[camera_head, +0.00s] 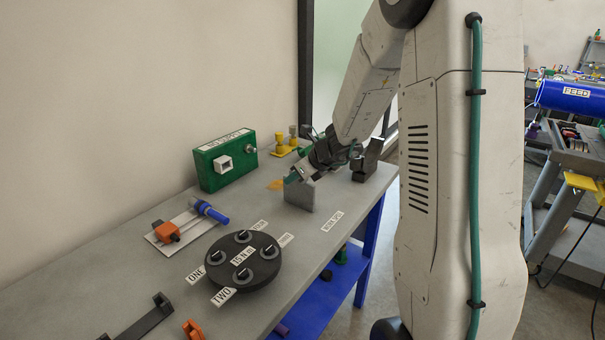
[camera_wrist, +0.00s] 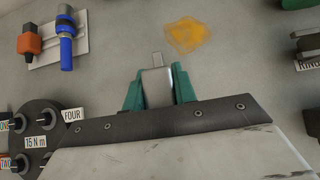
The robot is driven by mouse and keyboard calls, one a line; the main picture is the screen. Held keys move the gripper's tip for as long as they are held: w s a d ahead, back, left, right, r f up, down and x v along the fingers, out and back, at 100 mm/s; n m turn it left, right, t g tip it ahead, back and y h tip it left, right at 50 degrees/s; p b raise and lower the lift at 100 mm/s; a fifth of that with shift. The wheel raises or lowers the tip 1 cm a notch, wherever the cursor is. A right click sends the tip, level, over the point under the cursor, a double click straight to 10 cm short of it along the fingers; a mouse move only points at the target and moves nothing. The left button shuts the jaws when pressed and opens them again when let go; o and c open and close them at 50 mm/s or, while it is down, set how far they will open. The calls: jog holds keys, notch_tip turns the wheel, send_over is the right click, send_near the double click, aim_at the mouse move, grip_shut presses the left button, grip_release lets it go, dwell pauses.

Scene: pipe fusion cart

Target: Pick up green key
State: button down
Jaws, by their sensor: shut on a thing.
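My gripper (camera_wrist: 157,78) has two teal fingers and is shut on a grey metal piece (camera_wrist: 157,88) with a narrow tip pointing away from the wrist. I see no green on this piece, and cannot tell whether it is the green key. In the head view my gripper (camera_head: 294,178) is low over the bench, right of a green box (camera_head: 226,160). A grey block shape (camera_head: 300,195) shows just below it. I cannot tell whether the held piece touches the bench. No separate green key is clearly visible.
On the bench (camera_head: 190,275) are a black round "15 N m" stand (camera_head: 243,262), a plate with orange and blue parts (camera_head: 185,229), a yellow fitting (camera_head: 284,146) and a dark bracket (camera_head: 366,160). An orange-yellow patch (camera_wrist: 187,35) lies beyond the fingers. The blue lower shelf (camera_head: 318,304) holds small items.

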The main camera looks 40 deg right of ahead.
jog(key=shift+f, duration=0.1)
jog(key=c, duration=1.1)
grip_release()
